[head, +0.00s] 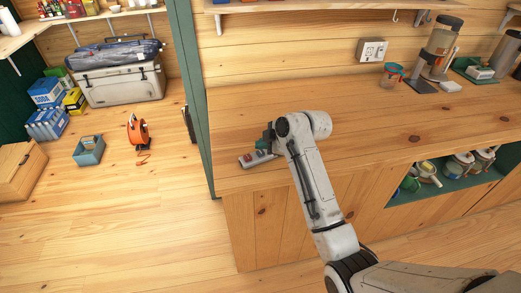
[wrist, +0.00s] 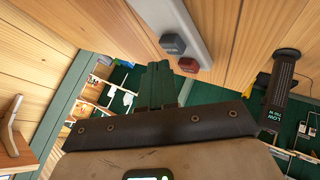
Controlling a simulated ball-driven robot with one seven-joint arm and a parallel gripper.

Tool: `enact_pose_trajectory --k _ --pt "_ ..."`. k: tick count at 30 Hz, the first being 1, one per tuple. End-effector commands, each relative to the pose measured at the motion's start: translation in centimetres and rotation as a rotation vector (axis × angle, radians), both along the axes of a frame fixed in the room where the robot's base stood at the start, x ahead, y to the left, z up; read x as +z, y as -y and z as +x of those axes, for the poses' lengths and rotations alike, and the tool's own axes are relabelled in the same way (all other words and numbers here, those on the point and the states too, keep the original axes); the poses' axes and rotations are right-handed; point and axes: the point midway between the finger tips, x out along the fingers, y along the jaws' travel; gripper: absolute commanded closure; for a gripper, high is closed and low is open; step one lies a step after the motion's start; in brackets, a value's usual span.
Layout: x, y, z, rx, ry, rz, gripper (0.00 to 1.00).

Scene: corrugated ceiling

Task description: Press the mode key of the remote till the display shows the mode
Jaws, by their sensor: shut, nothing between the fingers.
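The remote (head: 252,160) is a light grey block lying on the wooden counter near its left front corner. In the wrist view its pale body (wrist: 181,18) enters from the top, with a dark grey key (wrist: 172,45) and a red key (wrist: 188,65) near its lower end. My gripper (head: 266,143) is over the remote. Its dark green fingers (wrist: 160,72) are together and empty, with their tips beside the red key. I cannot tell whether they touch the remote. No remote display can be made out, and key labels are not readable.
The wooden counter (head: 240,120) is clear around the remote. A cup (head: 391,75), jars and a green tray (head: 473,71) stand at the back right. A socket plate (head: 372,50) is on the wall. A green post (head: 192,90) rises at the counter's left end.

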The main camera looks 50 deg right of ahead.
Motion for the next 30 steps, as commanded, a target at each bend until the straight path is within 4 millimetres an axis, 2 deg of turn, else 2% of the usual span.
enact_pose_trajectory --k 13,30 --pt "0.6 0.0 0.0 -0.001 0.001 0.0 1.0" --pt "5.3 0.0 0.0 0.0 0.001 -0.001 1.0"
